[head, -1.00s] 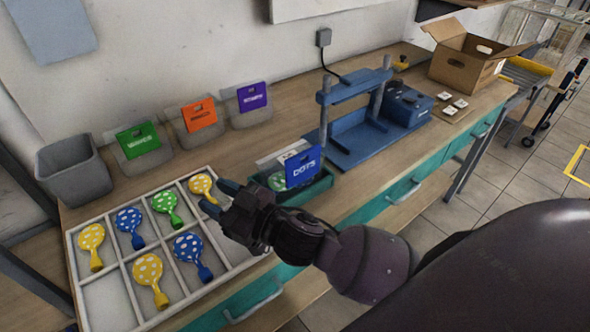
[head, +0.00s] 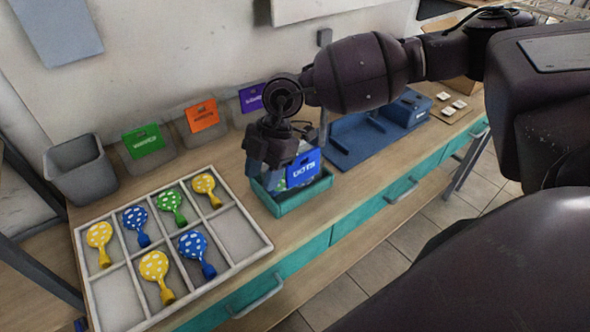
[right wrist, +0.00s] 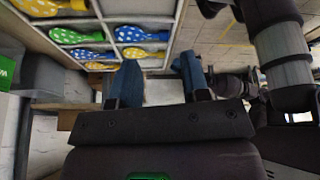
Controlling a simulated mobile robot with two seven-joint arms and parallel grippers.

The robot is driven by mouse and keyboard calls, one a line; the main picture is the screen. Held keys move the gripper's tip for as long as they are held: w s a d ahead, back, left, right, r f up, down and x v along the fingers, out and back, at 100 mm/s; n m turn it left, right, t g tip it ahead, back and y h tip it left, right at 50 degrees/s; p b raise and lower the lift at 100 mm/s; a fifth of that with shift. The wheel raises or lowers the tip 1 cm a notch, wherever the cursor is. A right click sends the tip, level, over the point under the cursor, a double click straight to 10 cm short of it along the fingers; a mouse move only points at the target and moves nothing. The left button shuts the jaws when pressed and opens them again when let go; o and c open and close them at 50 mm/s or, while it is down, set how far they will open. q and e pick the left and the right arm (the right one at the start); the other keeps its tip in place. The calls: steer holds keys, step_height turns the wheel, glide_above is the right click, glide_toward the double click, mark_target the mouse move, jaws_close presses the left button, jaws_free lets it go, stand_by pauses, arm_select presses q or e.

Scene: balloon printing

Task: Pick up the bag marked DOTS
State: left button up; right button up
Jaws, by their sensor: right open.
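The bag marked DOTS (head: 304,168) has a blue header card and stands in a small teal bin (head: 306,197) on the bench in the head view. My right gripper (head: 266,180) points down at the left side of the bin, in front of part of it and close to the bag's left edge. I cannot tell whether it touches the bag. In the right wrist view its two blue fingers (right wrist: 160,85) are apart with nothing between them. The bag does not show in that view. My left gripper is out of view.
A white divided tray (head: 232,256) with several dotted balloons lies left of the bin. Behind stand bags with green (head: 143,141), orange (head: 202,116) and purple (head: 251,98) cards, and a grey bin (head: 84,178). A blue press (head: 352,140) stands to the right.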

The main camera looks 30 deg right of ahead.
mark_target(298, 165)
steer(key=w+d+r+m+h, duration=0.1)
steer(key=d, duration=0.2)
steer(key=w+d+r+h, duration=0.1)
steer(key=d, duration=0.2)
steer(key=w+d+r+m+t+h, duration=0.1)
steer(key=d+r+h, duration=0.1)
steer(key=d, duration=0.2)
steer(key=shift+w+m, duration=0.15)
steer(key=shift+m, duration=0.15)
steer(key=shift+d+f, duration=0.15)
steer(key=shift+d, duration=0.05)
step_height(298, 165, down, 5)
steer(key=shift+r+p, duration=0.1)
steer(key=shift+p, duration=0.25)
steer(key=f, duration=0.2)
steer(key=f+p, duration=0.1)
steer(key=f, duration=0.1)
steer(key=shift+w+d+f, duration=0.1)
steer(key=shift+w+f, duration=0.1)
steer(key=shift+f, duration=0.5)
steer(key=shift+c, duration=0.7)
jaws_close()
